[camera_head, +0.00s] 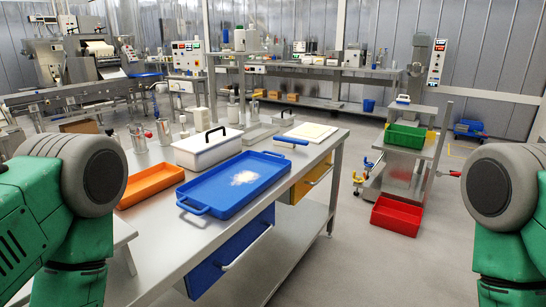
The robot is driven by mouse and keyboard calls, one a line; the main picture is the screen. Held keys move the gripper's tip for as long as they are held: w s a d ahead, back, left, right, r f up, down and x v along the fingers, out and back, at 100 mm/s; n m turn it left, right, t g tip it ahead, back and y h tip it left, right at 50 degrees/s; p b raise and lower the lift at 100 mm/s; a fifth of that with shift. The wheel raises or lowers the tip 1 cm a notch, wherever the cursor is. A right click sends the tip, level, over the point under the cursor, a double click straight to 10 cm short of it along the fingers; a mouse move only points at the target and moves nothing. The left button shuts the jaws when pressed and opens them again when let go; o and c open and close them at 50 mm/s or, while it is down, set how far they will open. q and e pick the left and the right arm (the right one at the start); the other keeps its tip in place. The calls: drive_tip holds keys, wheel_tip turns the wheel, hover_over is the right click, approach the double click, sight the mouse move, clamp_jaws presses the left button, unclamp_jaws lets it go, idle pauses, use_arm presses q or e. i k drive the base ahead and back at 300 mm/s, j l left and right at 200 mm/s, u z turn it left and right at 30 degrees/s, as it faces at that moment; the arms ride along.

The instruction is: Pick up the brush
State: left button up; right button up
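No brush can be made out with certainty. A small blue-handled tool (291,141) lies on the steel table behind the blue tray, near the white board; it is too small to tell if it is the brush. The blue tray (212,192) holds a small heap of pale powder (243,178). Only my green and grey arm links show, at the left and right edges of the picture. Neither of my grippers is in view.
On the steel table (170,235) stand an orange tray (150,186), a white box with a black handle (207,150) and metal jugs (138,138). A trolley holds a green crate (406,136); a red crate (396,215) is on the floor.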

sight(278, 141)
drive_tip(key=i+l+u, duration=0.15)
drive_tip(key=i+l, duration=0.3)
drive_tip(key=i+l+u, duration=0.15)
drive_tip(key=i+l, duration=0.3)
drive_tip(key=i+l+u, duration=0.15)
drive_tip(key=i+l, duration=0.25)
drive_tip(key=l, duration=0.2)
